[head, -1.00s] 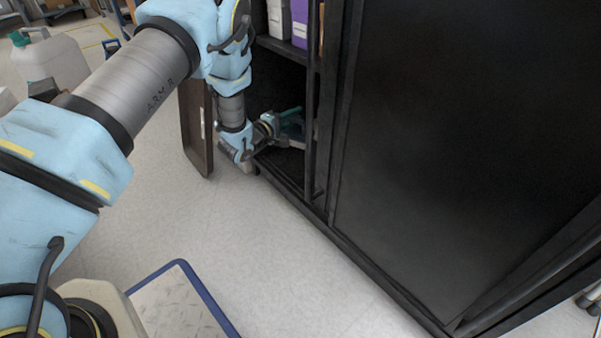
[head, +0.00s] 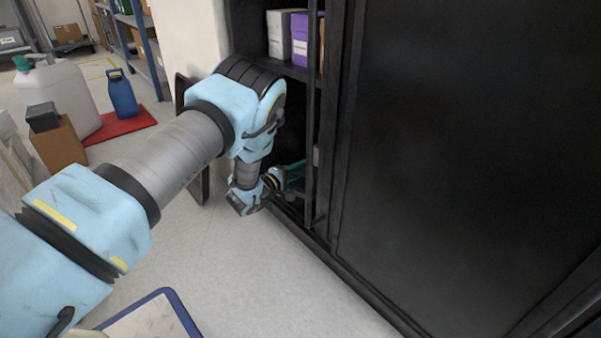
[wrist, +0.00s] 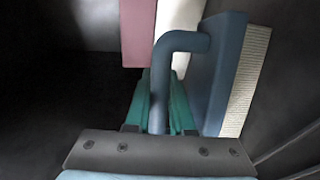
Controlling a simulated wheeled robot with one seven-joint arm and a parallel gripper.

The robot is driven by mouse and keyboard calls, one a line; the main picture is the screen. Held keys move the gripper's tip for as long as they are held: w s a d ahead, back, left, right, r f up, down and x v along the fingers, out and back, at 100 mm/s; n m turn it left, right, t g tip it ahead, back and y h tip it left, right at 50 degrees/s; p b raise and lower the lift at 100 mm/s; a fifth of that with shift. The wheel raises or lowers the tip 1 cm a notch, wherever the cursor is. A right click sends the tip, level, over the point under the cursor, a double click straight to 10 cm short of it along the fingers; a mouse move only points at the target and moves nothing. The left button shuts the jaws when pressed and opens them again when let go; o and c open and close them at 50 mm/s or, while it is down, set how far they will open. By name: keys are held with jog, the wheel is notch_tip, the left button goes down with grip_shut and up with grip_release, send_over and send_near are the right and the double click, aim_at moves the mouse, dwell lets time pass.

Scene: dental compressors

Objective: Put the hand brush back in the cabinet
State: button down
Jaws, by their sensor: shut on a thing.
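The hand brush (wrist: 218,80) is blue with a bent handle and pale bristles on its right side in the wrist view. My gripper (wrist: 160,103), with teal fingers, is shut on the brush handle. The black cabinet (head: 430,140) stands at the right in the head view, with an open section at its left. My gripper also shows in the head view (head: 297,174), reaching into the lower part of that section. There the brush is mostly hidden by the cabinet's frame and my gripper. I cannot tell whether the brush touches the cabinet floor.
A dark upright post (head: 312,120) borders the opening on the right. A dark panel (head: 190,150) stands left of the opening.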

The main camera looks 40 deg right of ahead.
jog(key=c, duration=0.8)
grip_release()
